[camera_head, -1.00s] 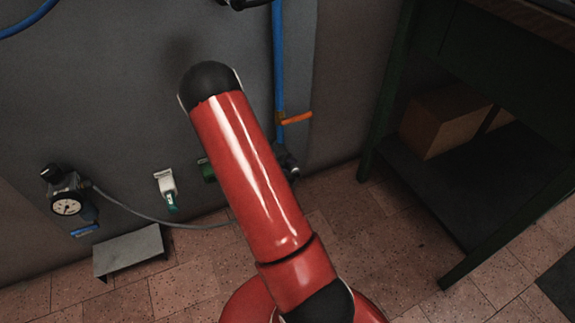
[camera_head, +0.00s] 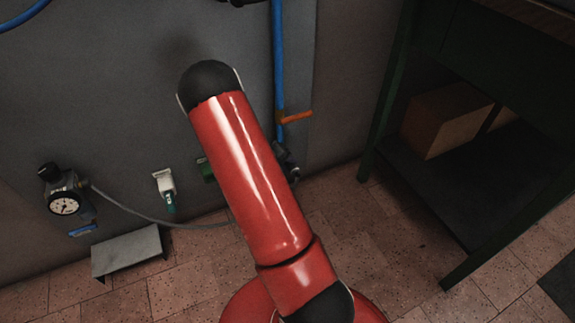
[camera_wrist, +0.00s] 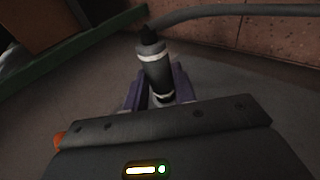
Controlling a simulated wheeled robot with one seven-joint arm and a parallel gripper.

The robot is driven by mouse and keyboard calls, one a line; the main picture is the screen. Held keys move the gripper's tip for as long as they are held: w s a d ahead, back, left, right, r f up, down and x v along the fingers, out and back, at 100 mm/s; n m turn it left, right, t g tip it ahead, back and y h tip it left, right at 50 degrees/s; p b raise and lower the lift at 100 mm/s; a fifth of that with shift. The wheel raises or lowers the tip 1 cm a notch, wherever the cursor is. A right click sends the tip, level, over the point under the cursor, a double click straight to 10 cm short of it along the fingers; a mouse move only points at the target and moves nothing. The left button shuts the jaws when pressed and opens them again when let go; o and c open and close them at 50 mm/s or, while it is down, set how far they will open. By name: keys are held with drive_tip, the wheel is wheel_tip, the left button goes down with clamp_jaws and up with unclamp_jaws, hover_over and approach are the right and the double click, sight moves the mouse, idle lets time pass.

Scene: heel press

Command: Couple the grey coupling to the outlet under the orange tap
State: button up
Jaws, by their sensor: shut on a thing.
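In the head view, the orange tap (camera_head: 297,116) is a lever on the blue pipe that runs down the wall. Below it, a dark fitting (camera_head: 287,158) shows at the pipe's lower end, partly hidden by my red arm; I cannot make out its outlet opening. In the wrist view, my gripper (camera_wrist: 158,100) is shut on the grey coupling (camera_wrist: 157,72), a dark grey cylinder with white bands. A grey hose (camera_wrist: 215,11) leads from its black end. My gripper and the coupling are hidden in the head view, so their distance from the outlet cannot be told.
A pressure gauge unit (camera_head: 64,205) is on the wall at left, with a hose running behind my arm. A white-and-green fitting (camera_head: 165,186) and a green part (camera_head: 206,168) are nearby. A grey step-like plate (camera_head: 127,252) stands below. A dark bench (camera_head: 385,95) holding cardboard boxes (camera_head: 447,119) is at right.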

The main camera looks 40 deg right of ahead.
drive_tip(key=shift+w+d, duration=0.15)
drive_tip(key=shift+w, duration=0.45)
idle(0.3)
drive_tip(key=o, duration=1)
drive_tip(key=v, duration=0.7)
drive_tip(key=shift+a+r, duration=0.3)
